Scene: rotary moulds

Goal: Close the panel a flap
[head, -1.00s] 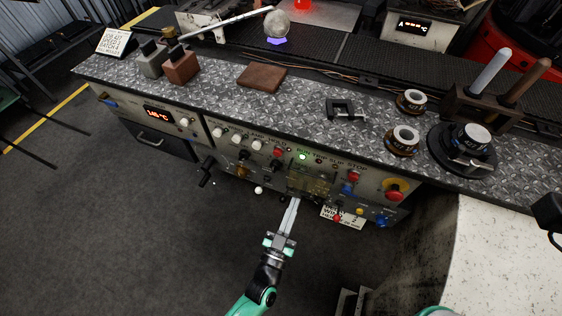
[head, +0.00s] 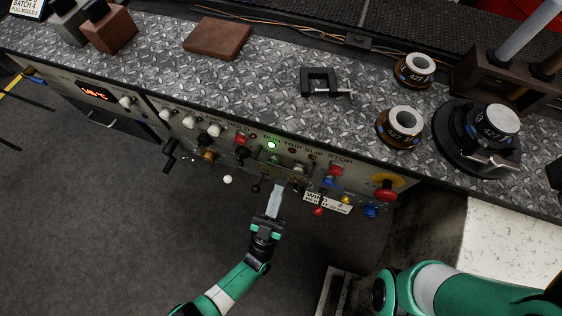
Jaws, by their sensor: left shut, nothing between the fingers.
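The control panel (head: 165,103) runs along the front of the bench, with knobs, buttons and a lit green lamp (head: 271,145). A small see-through, yellowish flap (head: 286,169) seems to sit in its middle, below the lamp. Its exact angle is hard to tell. My left gripper (head: 277,188) is shut and empty, its fingers pointing up at the panel just below the flap. I cannot tell whether the fingertips touch it. My right arm shows at the lower right, but its gripper is out of view.
Red (head: 386,194) and blue (head: 369,211) knobs and a white label (head: 327,203) are right of the flap. A crank handle (head: 170,155) juts out at the left. The bench top carries a clamp (head: 321,82), ring moulds and a brown block (head: 217,38). The floor at lower left is clear.

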